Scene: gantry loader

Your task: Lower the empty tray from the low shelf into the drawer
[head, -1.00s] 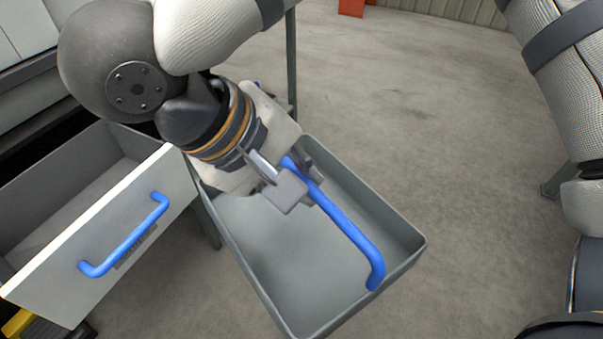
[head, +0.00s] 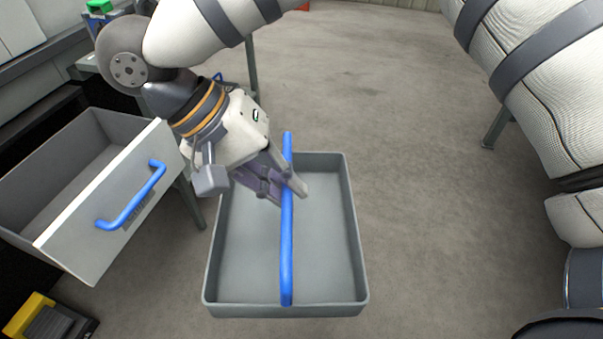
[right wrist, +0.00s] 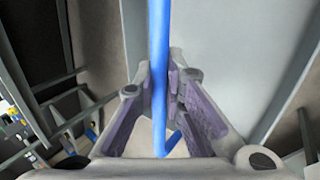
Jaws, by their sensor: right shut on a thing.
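The empty grey tray (head: 325,308) has a long blue bar handle (head: 287,245) across its middle. It is held in the air over the floor, right of the drawer. My right gripper (head: 284,188) is shut on the handle towards its far end. In the right wrist view the blue handle (right wrist: 159,60) runs between the fingers (right wrist: 160,108). The grey drawer (head: 90,235) is pulled open at the left, with a blue pull on its pale front, and its visible inside is empty. My left gripper is not in view.
A grey post (head: 251,70) stands behind the tray. A yellow and black object (head: 45,318) lies low at the left front, below the drawer. A green item (head: 99,6) sits at the far left. Open concrete floor (head: 410,130) lies right of the tray.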

